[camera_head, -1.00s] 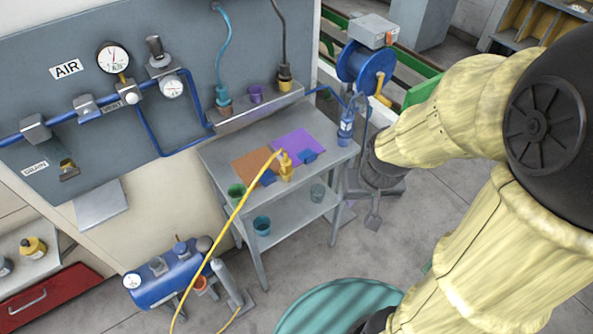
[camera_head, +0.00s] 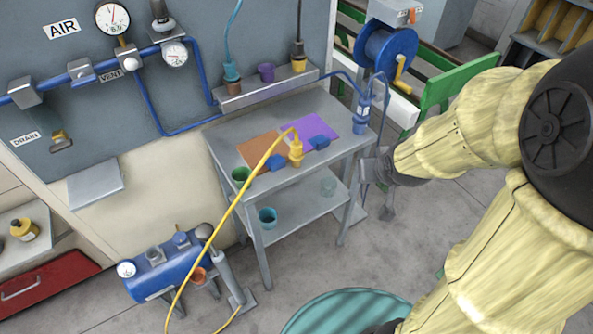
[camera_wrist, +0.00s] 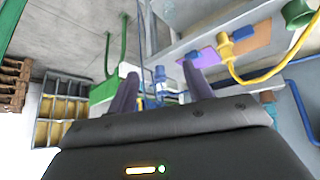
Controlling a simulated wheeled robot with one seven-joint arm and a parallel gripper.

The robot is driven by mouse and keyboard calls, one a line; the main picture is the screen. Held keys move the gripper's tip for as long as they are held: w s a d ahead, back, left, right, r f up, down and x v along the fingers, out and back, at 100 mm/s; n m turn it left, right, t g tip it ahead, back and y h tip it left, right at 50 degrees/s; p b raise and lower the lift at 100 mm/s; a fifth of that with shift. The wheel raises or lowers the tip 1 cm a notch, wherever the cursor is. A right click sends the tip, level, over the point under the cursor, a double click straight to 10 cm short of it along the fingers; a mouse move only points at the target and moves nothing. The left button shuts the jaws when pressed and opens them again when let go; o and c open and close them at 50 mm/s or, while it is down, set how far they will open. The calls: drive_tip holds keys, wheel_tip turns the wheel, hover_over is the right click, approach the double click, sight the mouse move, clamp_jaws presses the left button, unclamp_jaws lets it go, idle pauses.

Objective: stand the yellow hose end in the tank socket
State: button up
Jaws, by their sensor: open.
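The yellow hose end (camera_head: 296,150) stands upright on the grey table near where the orange and purple mats meet, between two blue blocks. Its yellow hose (camera_head: 225,220) hangs over the table's front edge toward the floor. It also shows in the wrist view (camera_wrist: 225,50). The blue tank (camera_head: 160,272) lies at the lower left, with fittings on top; I cannot tell which is the socket. My gripper (camera_wrist: 160,70) is open and empty, apart from the hose end, which appears beyond and right of the fingers. In the head view the fingers cannot be made out.
A rack (camera_head: 265,90) at the table's back bears several cups, two with hoses. A green cup (camera_head: 240,175) is at the table's left edge. A blue hose reel (camera_head: 388,48) and green bench (camera_head: 458,85) stand behind right. A teal round top (camera_head: 345,310) is in front.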

drive_tip(key=w+a+f+n+t+y+b, duration=0.25)
drive_tip(key=w+f+t+b, duration=0.3)
drive_tip(key=f+b, duration=0.55)
drive_tip(key=n+t+y+b, duration=0.3)
drive_tip(key=y+b, duration=0.5)
drive_tip(key=b, duration=0.9)
approach(299, 154)
drive_tip(key=v, duration=0.4)
drive_tip(key=shift+s+r+g, duration=0.1)
drive_tip(key=shift+r+g, duration=0.15)
drive_tip(key=shift+r, duration=0.1)
drive_tip(key=shift+r+p, duration=0.1)
drive_tip(key=shift+p, duration=0.25)
drive_tip(key=p+x, duration=0.4)
drive_tip(key=p, duration=0.7)
drive_tip(key=shift+w+a+r, duration=0.1)
drive_tip(key=shift+w+a, duration=0.1)
drive_tip(key=shift+w, duration=0.15)
drive_tip(key=x, duration=0.7)
drive_tip(key=shift+w+a+f+p, duration=0.1)
drive_tip(key=shift+w+f+p, duration=0.15)
drive_tip(key=shift+f+p, duration=0.05)
